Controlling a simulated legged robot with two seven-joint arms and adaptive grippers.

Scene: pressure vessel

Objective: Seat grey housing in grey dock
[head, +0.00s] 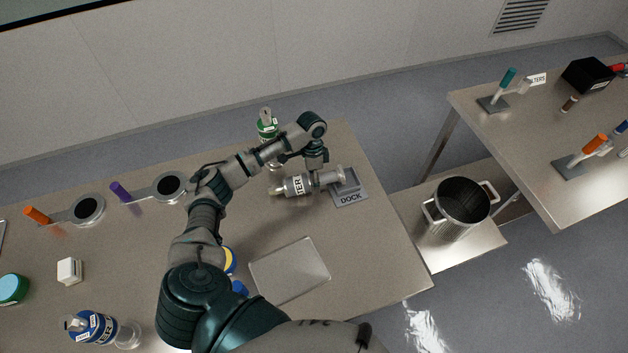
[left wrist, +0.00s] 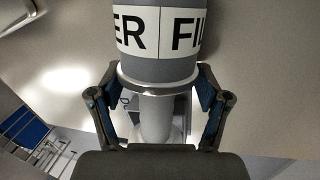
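My right gripper is out of view.
A green-labelled housing (head: 267,131) stands behind my arm. A pale square plate (head: 290,271) lies in front of the dock. A blue-labelled housing (head: 93,326) is at the lower left. A metal pot (head: 460,205) stands past the table's right edge.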

